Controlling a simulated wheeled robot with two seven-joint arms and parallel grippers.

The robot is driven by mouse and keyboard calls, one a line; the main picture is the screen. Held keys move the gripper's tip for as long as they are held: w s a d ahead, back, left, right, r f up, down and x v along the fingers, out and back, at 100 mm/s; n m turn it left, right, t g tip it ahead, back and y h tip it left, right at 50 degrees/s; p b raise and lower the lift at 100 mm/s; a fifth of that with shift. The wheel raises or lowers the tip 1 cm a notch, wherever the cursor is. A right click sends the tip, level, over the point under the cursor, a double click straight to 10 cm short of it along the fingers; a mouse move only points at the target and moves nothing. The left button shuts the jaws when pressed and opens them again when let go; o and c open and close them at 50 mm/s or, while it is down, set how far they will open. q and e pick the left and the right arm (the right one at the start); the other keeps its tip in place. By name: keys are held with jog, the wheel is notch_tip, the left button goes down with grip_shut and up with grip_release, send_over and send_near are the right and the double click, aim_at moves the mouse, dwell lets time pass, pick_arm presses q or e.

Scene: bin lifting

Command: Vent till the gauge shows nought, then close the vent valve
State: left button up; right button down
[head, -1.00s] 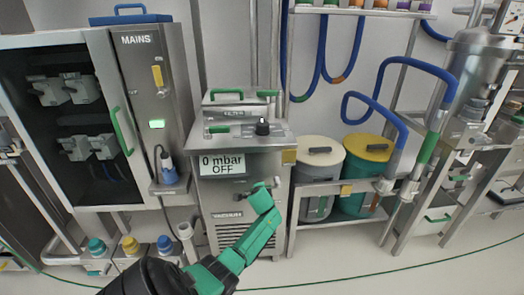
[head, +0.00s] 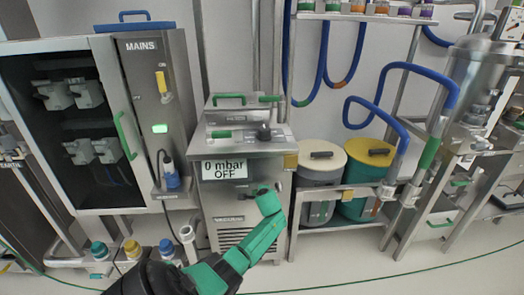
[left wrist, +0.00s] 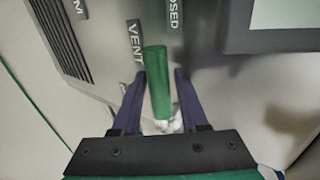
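The vacuum unit's display (head: 224,169) reads "0 mbar OFF" in the head view. In the left wrist view, a green valve handle (left wrist: 158,85) stands on the steel panel beside the "VENT" label (left wrist: 135,40). A partly cut-off label ending in "OSED" (left wrist: 175,14) is near its far end. My left gripper (left wrist: 160,88) is open, with one dark finger on each side of the handle and visible gaps between. In the head view my left gripper (head: 268,196) is at the front of the unit and hides the handle. My right gripper is not in view.
The vacuum unit (head: 238,210) has a black knob (head: 263,131) on top. The "MAINS" cabinet (head: 150,90) stands to its left. The floor in front is mostly clear.

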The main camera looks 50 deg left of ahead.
pick_arm(q)
jog(key=shift+s+d+r+p, duration=0.15)
jog(key=shift+d+r+p, duration=0.15)
jog(key=shift+d+p, duration=0.05)
jog(key=p+v, duration=0.4)
jog(key=v, duration=0.9)
jog(key=shift+s+d, duration=0.2)
jog(key=shift+s, duration=0.05)
jog(key=s+d+f+g+h+p, duration=0.1)
jog(key=s+d+f+h+p, duration=0.15)
jog(key=s+d+f, duration=0.65)
jog(key=s+d+f+g+h+p, duration=0.1)
jog(key=d+f+h, duration=0.15)
jog(key=f, duration=1.15)
jog(key=s+d+f+n+g+h, duration=0.1)
jog(key=s+d+f, duration=0.2)
jog(key=s, duration=0.5)
jog(key=s+d+f+n+g+h+p, duration=0.1)
jog(key=s+d+f+n, duration=0.1)
jog(key=s+f, duration=0.3)
jog(key=s+d+f+n+g+h+p, duration=0.1)
jog(key=s+d+f, duration=0.3)
jog(key=s, duration=0.7)
jog(key=shift+s+d+n+h, duration=0.3)
jog(key=shift+s+d+h, duration=0.1)
jog(key=shift+d+h, duration=0.15)
